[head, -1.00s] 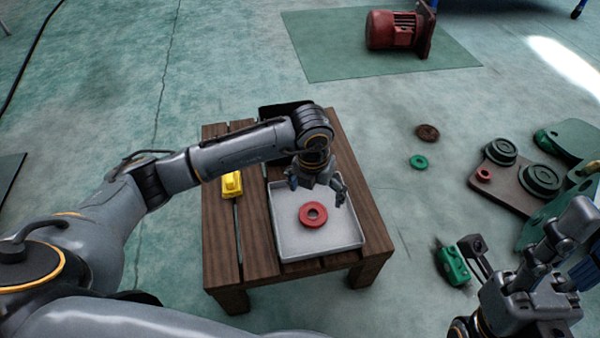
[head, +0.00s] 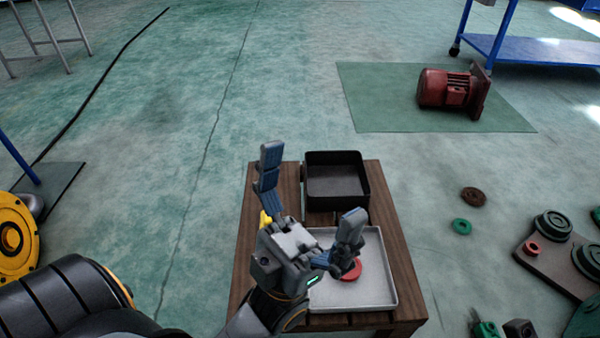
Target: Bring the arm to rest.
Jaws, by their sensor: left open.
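My left gripper (head: 312,195) is open and empty, its two blue-padded fingers spread wide and pointing up and away from me. It is in front of and above the wooden table (head: 400,235). My left arm comes in from the lower left. A red ring (head: 352,270) lies in the light metal tray (head: 375,291) on the table, partly hidden behind the gripper. My right gripper is not in view.
A black bin (head: 337,187) stands at the table's back. A bit of a yellow thing (head: 265,219) shows behind the gripper. A red motor (head: 447,90) lies on a green mat (head: 380,99). Rings and green parts lie on the floor at right. The floor at left is mostly clear.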

